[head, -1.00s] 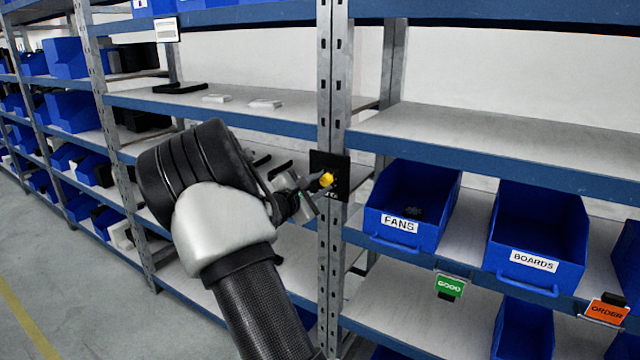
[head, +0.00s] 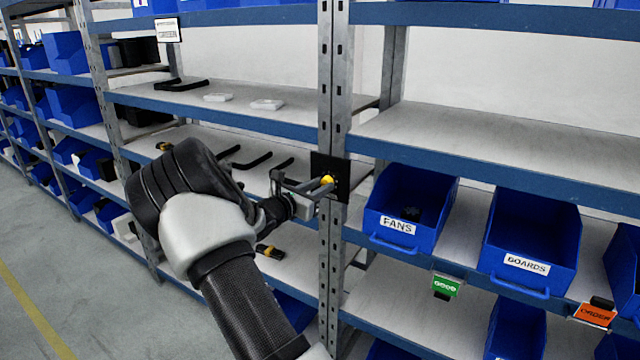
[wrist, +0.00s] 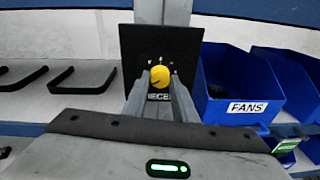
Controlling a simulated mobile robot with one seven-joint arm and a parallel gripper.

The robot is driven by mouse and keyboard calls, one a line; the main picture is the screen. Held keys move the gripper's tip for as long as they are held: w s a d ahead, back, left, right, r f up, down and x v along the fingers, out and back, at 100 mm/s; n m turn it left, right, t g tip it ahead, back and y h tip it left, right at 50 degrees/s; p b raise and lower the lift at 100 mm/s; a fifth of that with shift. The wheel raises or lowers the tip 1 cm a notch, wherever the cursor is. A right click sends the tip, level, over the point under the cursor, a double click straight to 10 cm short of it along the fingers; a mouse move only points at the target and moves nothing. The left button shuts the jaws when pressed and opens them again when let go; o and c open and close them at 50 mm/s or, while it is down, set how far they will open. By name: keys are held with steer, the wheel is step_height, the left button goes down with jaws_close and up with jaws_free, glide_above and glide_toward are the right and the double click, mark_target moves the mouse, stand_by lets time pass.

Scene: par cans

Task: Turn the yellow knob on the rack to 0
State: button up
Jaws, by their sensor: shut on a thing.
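The yellow knob (head: 327,180) sits on a black panel (head: 343,168) fixed to the rack's upright post. In the wrist view the knob (wrist: 159,76) shows a dark pointer line aimed roughly left and slightly down. Small white marks stand above it on the black panel (wrist: 135,45), too small to read surely. A partly covered label below it shows letters like "IECE". My gripper (head: 325,186) reaches in from the left and is shut on the knob. In the wrist view its two fingers (wrist: 160,85) stand on either side of the knob.
A blue FANS bin (head: 398,205) stands close to the right of the post, with a BOARDS bin (head: 530,240) farther right. Black handle-like parts (head: 250,160) lie on the shelf left of the post. The shelf above right (head: 480,140) is empty.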

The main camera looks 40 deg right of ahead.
steer(key=shift+n, duration=0.3)
steer(key=o, duration=1)
steer(key=shift+o, duration=0.2)
steer(key=v, duration=1.7)
steer(key=shift+a+b, duration=0.25)
steer(key=shift+b, duration=0.2)
